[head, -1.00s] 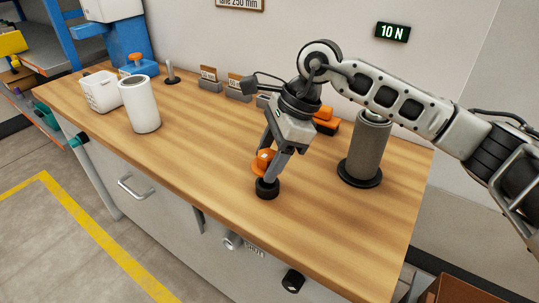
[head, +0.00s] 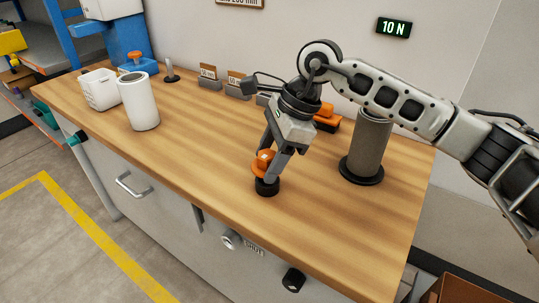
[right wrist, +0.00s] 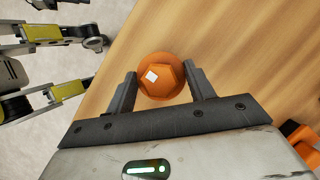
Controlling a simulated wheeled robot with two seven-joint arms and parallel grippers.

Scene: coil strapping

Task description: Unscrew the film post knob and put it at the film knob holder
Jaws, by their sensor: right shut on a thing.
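The orange film post knob (head: 262,168) has a pale square mark on top. My right gripper (right wrist: 160,84) is shut on it, with one dark finger on each side. In the head view the right gripper (head: 274,160) points down near the front edge of the bench. The knob is right above a short black round holder (head: 267,187), and I cannot tell whether they touch. The film post with its grey roll (head: 368,146) stands on a black disc base at the right, behind my right arm. My left gripper is not in the head view.
The wooden bench (head: 210,140) is clear around the holder. A white cylinder (head: 138,102) and a white basket (head: 101,90) stand at the left. Small labelled stands (head: 238,87) and an orange and black item (head: 327,119) are along the back.

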